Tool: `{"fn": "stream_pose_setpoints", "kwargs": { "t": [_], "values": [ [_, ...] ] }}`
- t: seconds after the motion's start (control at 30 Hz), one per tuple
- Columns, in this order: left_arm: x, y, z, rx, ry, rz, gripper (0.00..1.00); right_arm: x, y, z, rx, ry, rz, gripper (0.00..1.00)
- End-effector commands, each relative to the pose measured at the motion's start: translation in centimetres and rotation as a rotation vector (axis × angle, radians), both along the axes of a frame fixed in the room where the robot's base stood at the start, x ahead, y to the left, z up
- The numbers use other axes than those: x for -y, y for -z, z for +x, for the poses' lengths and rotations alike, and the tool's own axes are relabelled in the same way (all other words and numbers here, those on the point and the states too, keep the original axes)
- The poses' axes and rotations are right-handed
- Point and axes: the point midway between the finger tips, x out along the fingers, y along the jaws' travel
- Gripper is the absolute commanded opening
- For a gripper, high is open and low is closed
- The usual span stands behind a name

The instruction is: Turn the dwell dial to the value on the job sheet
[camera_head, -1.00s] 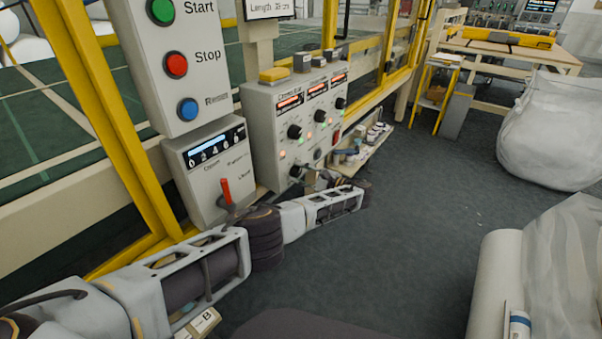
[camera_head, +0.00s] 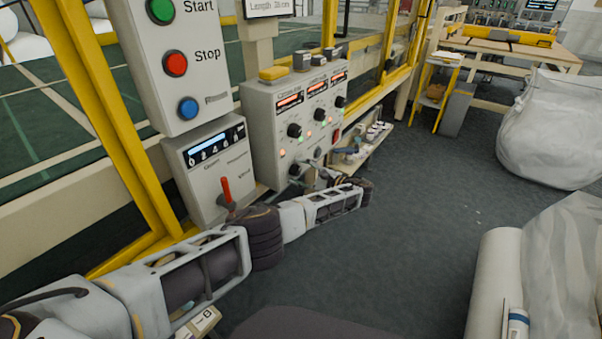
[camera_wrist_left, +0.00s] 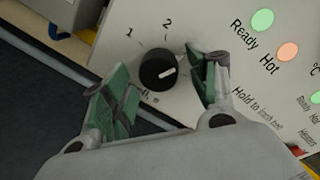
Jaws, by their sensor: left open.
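A black round dial (camera_wrist_left: 158,70) with a white mark sits on a pale panel in the left wrist view. The figures 1 and 2 show above it. Its mark points to the right, and the lower scale is partly unreadable. My left gripper (camera_wrist_left: 160,63) is open, with one green-padded finger on each side of the dial; I cannot tell whether they touch it. In the head view my left gripper (camera_head: 318,176) is at the lower part of the grey control box (camera_head: 262,130). My right gripper is not in view. I cannot make out a job sheet.
A grey box with a red lever (camera_head: 226,190) stands left of the control box, below a Start/Stop panel (camera_head: 185,100). A small shelf (camera_head: 370,150) with small items is to the right. A white sack (camera_head: 550,130) stands farther right. Open floor lies between.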

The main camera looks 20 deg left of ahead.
Motion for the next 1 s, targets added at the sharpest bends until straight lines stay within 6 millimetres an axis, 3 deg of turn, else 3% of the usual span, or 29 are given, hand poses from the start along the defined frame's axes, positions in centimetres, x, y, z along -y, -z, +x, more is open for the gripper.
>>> {"fn": "stream_pose_setpoints", "kwargs": {
  "t": [0.37, 1.0],
  "values": [
    [0.6, -0.1, -0.2, 0.0, 0.0, 0.0, 0.59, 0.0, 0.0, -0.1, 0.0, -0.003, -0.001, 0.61],
    [5.8, -0.4, -1.7, -0.001, 0.001, 0.0, 0.59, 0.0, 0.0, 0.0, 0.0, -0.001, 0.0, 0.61]
  ]
}}
